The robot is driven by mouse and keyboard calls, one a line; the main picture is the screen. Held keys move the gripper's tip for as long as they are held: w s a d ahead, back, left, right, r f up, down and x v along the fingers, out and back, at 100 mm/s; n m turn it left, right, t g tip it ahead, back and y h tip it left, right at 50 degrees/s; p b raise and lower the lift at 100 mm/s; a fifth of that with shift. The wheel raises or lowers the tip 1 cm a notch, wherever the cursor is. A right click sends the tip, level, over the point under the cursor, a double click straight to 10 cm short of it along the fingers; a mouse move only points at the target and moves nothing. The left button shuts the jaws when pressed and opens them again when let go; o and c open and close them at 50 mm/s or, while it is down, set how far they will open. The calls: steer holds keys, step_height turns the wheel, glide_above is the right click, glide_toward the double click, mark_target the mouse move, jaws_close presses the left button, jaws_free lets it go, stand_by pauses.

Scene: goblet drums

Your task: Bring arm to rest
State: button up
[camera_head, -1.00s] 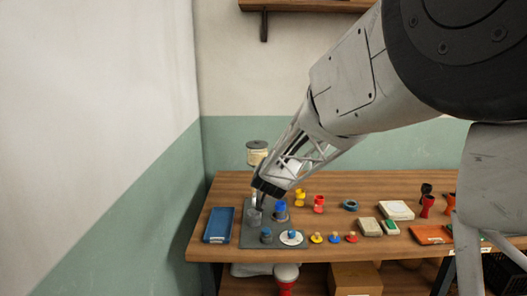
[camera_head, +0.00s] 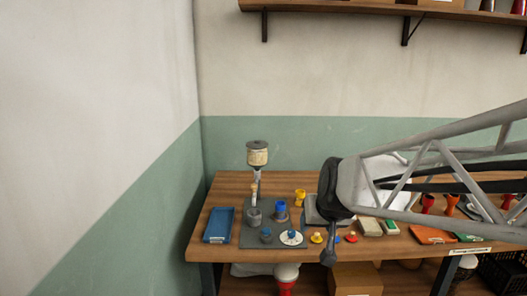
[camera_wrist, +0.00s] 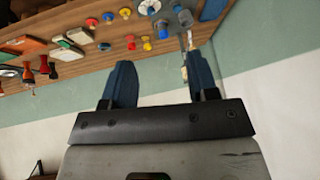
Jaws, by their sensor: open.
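My gripper (camera_head: 328,257) hangs at the front edge of the wooden table (camera_head: 228,191) in the head view, with its fingers pointing down. In the wrist view my gripper (camera_wrist: 162,82) shows two blue fingers spread wide apart with nothing between them. On the table's left part, a grey mat (camera_head: 263,240) bears a blue goblet-shaped piece (camera_head: 281,209), a grey stand (camera_head: 253,215) and a white disc with a blue top (camera_head: 291,238). My arm reaches in from the right and hides part of the table's middle.
A blue tray (camera_head: 218,225) lies at the table's left. A yellow goblet (camera_head: 300,197) stands near the middle. Red goblets (camera_head: 427,203) and an orange tray (camera_head: 432,235) are at the right. A shelf (camera_head: 350,8) hangs on the wall above.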

steer(key=s+d+f+g+h, duration=0.1)
steer(key=s+d+g, duration=0.1)
steer(key=s, duration=0.8)
steer(key=s+d+f+g, duration=0.2)
steer(key=s+d, duration=0.2)
steer(key=s, duration=0.6)
steer(key=shift+s+f+m+h, duration=0.2)
steer(key=shift+s+m+h, duration=0.1)
steer(key=shift+h, duration=0.1)
